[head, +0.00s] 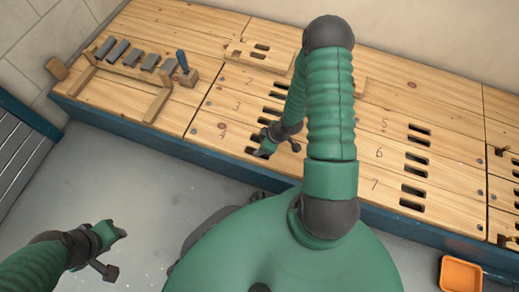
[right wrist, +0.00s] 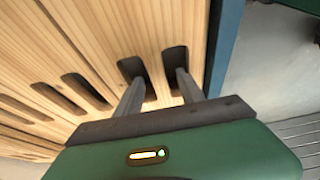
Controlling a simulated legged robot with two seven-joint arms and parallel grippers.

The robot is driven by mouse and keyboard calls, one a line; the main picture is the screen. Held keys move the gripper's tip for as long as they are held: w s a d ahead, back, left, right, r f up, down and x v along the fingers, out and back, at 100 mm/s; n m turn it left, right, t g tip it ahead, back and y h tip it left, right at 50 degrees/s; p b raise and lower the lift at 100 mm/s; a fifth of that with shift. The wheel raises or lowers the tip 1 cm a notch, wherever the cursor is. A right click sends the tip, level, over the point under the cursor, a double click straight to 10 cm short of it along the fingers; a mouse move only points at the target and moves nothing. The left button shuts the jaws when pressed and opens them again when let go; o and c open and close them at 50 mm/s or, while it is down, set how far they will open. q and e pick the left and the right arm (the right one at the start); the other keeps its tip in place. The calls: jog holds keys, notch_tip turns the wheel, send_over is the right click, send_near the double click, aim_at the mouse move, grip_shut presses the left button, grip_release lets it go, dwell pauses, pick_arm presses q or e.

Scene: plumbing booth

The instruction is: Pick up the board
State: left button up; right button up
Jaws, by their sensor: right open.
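A loose wooden board (head: 262,58) with slots lies at the back of the workbench in the head view. Its middle is hidden behind my right arm, and a pale end seems to show right of the arm. My right gripper (head: 266,143) is well in front of it, low over the slots by the number 4. In the right wrist view the right gripper (right wrist: 158,92) is open and empty, its two fingers over a pair of slots (right wrist: 152,75). I cannot tell whether the tips enter them. My left gripper (head: 118,236) is over the floor, away from the bench.
The wooden workbench (head: 385,110) has numbered slot pairs and a blue front edge. A wooden rack (head: 130,70) with grey blocks and a blue-handled tool (head: 183,62) stands at its left. An orange bin (head: 460,274) is at lower right. The floor in front is mostly clear.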

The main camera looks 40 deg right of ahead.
jog(key=shift+w+d+f, duration=0.1)
jog(key=shift+f, duration=0.1)
jog(key=shift+f+p, duration=0.25)
jog(key=shift+p, duration=0.05)
dwell(0.3)
grip_shut()
dwell(1.4)
